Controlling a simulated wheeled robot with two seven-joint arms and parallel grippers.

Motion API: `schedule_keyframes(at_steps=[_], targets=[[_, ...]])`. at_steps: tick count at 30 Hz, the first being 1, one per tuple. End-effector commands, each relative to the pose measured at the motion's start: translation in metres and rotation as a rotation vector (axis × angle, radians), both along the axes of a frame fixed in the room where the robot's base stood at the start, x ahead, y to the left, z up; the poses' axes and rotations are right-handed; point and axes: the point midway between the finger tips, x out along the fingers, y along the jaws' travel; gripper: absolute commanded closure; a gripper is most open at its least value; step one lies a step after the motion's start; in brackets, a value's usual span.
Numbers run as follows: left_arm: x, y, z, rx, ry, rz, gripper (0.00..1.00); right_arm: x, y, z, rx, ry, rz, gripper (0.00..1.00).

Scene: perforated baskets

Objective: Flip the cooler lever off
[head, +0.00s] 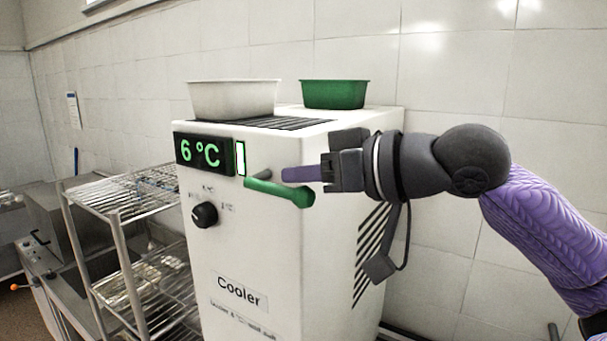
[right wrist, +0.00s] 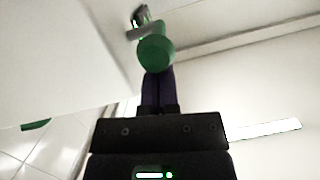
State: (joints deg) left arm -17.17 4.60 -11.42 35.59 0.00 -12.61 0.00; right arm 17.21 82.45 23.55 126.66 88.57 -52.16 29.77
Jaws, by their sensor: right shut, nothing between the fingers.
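The white cooler (head: 260,265) stands in the middle of the head view. Its display reads 6 °C, with a lit green-edged indicator beside it. The green lever (head: 280,191) sticks out from the upper front, its round end toward the right. My left gripper is not in view.
A black knob (head: 204,215) sits on the cooler front below the display. A white basket (head: 232,99) and a green basket (head: 335,94) stand on top. A wire rack (head: 125,190) stands at the left. A tiled wall is behind.

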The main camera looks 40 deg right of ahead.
Motion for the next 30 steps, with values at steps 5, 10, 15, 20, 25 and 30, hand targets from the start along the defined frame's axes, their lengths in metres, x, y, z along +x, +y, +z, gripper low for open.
schedule_keyframes(at_steps=[5, 10, 15, 20, 25, 30], targets=[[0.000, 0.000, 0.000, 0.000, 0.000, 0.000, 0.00, 0.000, 0.000, 0.001, 0.000, 0.000, 0.000, 1.00], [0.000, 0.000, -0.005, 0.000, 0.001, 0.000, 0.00, 0.000, 0.000, -0.002, 0.008, -0.016, 0.001, 1.00], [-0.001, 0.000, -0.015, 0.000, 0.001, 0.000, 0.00, -0.001, 0.000, -0.006, 0.022, -0.052, 0.001, 1.00], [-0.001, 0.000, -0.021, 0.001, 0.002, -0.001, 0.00, -0.002, -0.001, -0.008, 0.031, -0.073, 0.001, 1.00], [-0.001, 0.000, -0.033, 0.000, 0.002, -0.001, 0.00, -0.003, -0.001, -0.013, 0.048, -0.113, 0.001, 1.00], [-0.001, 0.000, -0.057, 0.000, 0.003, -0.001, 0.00, -0.004, -0.002, -0.024, 0.083, -0.194, 0.001, 1.00]])
